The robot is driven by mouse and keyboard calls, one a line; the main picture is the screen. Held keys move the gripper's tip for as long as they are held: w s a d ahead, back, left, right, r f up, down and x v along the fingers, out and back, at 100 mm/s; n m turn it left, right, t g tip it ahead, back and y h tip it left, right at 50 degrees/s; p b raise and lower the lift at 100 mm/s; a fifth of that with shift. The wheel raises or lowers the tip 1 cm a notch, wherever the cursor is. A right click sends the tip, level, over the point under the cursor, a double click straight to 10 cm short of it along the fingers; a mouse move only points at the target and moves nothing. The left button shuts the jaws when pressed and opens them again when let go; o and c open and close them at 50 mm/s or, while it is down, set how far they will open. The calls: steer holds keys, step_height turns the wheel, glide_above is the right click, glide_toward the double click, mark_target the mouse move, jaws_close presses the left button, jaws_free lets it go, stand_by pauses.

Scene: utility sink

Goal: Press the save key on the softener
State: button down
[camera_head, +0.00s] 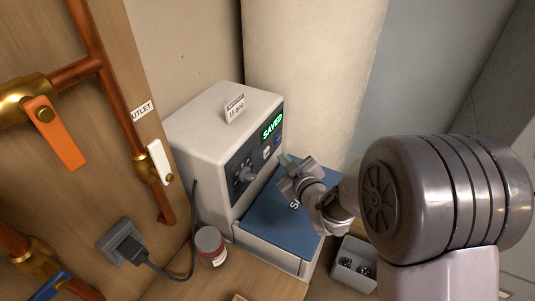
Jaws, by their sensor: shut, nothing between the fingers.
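The softener (208,135) is a pale box with a dark control panel (243,172) on its front face. A green lit display (271,127) on it reads "SAVED". A round knob (245,174) sits low on the panel, with small keys (267,152) to its right, below the display. My gripper (286,160) is shut and empty, just right of the panel near the keys. I cannot tell whether its tip touches the panel. The lettering on the keys is too small to read.
A blue-topped box (282,226) stands below my gripper. A small jar (210,245), a grey bin (352,265) and a plugged-in cable (165,272) are nearby. Copper pipes with an orange lever (57,135) and a white lever (160,161) run along the left wall.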

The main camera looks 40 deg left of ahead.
steer(key=shift+w+d+b, duration=0.2)
steer(key=shift+d+b, duration=0.2)
steer(key=shift+d, duration=1.3)
